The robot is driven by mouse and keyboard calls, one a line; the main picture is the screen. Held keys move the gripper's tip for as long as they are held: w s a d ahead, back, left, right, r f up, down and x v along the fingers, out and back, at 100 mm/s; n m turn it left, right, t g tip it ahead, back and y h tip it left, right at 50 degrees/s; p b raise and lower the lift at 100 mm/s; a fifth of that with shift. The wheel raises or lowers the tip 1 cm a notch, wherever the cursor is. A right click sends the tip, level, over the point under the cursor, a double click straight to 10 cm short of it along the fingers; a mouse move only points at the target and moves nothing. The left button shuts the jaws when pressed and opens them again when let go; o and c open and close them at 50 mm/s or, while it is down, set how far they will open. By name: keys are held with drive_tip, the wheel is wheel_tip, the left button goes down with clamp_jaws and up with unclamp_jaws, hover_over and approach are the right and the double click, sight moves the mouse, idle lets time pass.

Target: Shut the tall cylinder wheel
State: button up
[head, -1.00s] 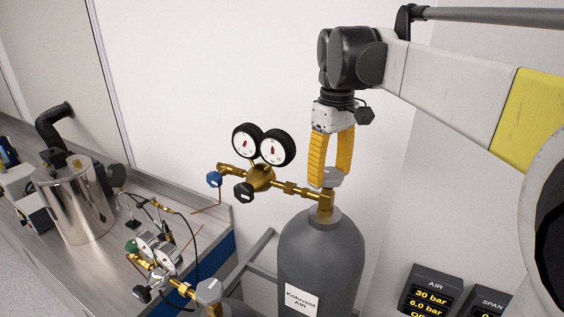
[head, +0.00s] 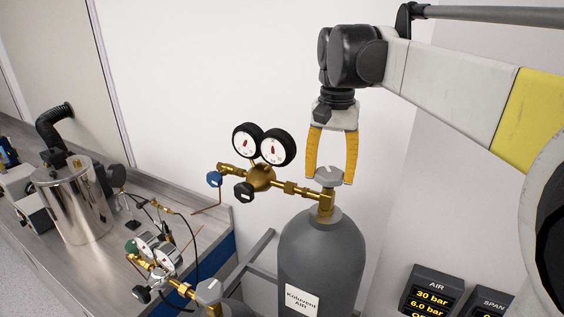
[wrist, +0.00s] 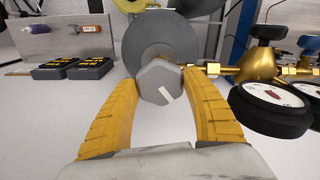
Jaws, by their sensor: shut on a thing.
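The tall grey cylinder (head: 321,255) stands upright, with a white label. Its grey wheel (head: 328,176) sits on top of the brass valve (head: 326,203). My gripper (head: 330,178) points down over the cylinder, with its yellow fingers on either side of the wheel and shut on it. In the wrist view the wheel (wrist: 159,82) is a grey faceted knob with a white mark, between the fingertips of my gripper (wrist: 160,80).
A brass regulator (head: 261,178) with two round gauges and blue and black knobs sticks out left of the valve. A shorter cylinder's grey wheel (head: 209,291) is at the lower front. An AIR display (head: 431,293) stands at the lower right. A bench (head: 125,262) with a metal vessel is at left.

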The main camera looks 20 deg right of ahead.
sight(330, 172)
drive_tip(key=m, duration=0.3)
drive_tip(key=shift+m, duration=2.1)
drive_tip(key=o, duration=1.2)
wheel_tip(330, 172, up, 12)
